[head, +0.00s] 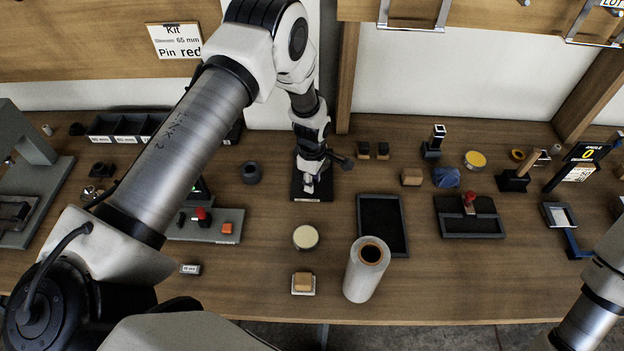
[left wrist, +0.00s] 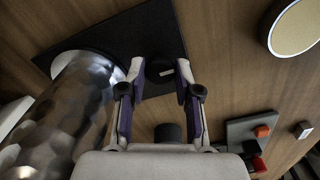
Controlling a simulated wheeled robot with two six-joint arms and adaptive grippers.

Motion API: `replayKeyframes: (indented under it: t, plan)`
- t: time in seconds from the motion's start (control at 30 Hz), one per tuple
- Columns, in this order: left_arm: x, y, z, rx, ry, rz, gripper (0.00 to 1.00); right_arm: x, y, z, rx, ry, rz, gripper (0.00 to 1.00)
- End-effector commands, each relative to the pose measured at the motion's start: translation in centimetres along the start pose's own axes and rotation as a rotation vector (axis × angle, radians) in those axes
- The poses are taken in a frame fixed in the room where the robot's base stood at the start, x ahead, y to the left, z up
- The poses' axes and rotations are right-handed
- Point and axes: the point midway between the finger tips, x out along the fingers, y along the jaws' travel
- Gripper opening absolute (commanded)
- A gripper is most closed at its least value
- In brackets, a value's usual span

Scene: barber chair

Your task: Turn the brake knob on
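My left gripper (head: 308,184) points down over a black base plate (head: 299,196) at the middle back of the bench. In the left wrist view its two fingers (left wrist: 160,72) are apart, one on each side of a small round black part with a pale mark (left wrist: 166,73), which may be the brake knob. I see no clear contact with it. A shiny dimpled metal cylinder (left wrist: 75,105) stands on the black plate (left wrist: 120,35), left of the fingers. In the head view my arm hides most of this fixture. My right arm shows at the lower right; its gripper is outside the view.
A dark round jar (head: 251,172) stands left of the plate. A grey panel (head: 225,218) with red and orange parts is front left.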

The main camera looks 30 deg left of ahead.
Motion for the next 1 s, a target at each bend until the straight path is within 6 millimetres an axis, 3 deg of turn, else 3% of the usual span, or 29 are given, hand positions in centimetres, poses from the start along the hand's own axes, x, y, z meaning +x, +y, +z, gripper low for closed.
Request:
replayKeyframes:
  t: [0.47, 1.0]
  plan:
    - [0.6, -0.3, 0.0, 0.104, 0.000, -0.007, 0.00, 0.9, 0.0, 0.0, 0.000, 0.000, 0.000, 0.40]
    - [0.8, -0.4, 0.0, 0.565, -0.003, -0.010, 0.00, 3.4, 0.0, 0.0, 0.000, 0.000, 0.000, 0.40]
